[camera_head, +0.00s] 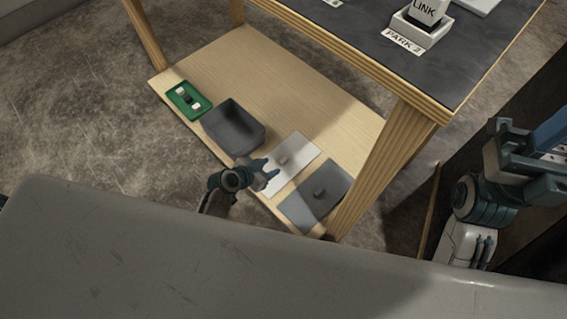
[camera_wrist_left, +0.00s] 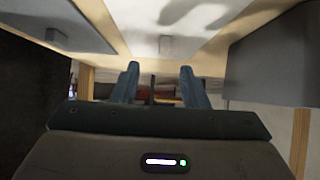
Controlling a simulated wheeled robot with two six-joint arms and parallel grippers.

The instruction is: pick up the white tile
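The white tile (camera_head: 300,149) lies flat on the low wooden shelf, between a dark tray and a grey tile. A small light knob (camera_head: 284,160) stands on it. My left gripper (camera_head: 270,172) is at the tile's near left edge, just short of the knob, and covers part of the tile. In the left wrist view, the two blue fingers (camera_wrist_left: 160,80) are spread with nothing between them. The white tile (camera_wrist_left: 195,18) and its knob (camera_wrist_left: 168,46) appear beyond the fingertips. My right gripper (camera_head: 535,160) is at the right edge, far from the tile; its fingers are unclear.
The grey tile (camera_head: 325,178) with a knob lies right of the white tile. The dark tray (camera_head: 236,122) and a green board (camera_head: 186,98) are to the left. A wooden leg (camera_head: 382,165) and the dark tabletop (camera_head: 440,68) stand above the shelf's right side.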

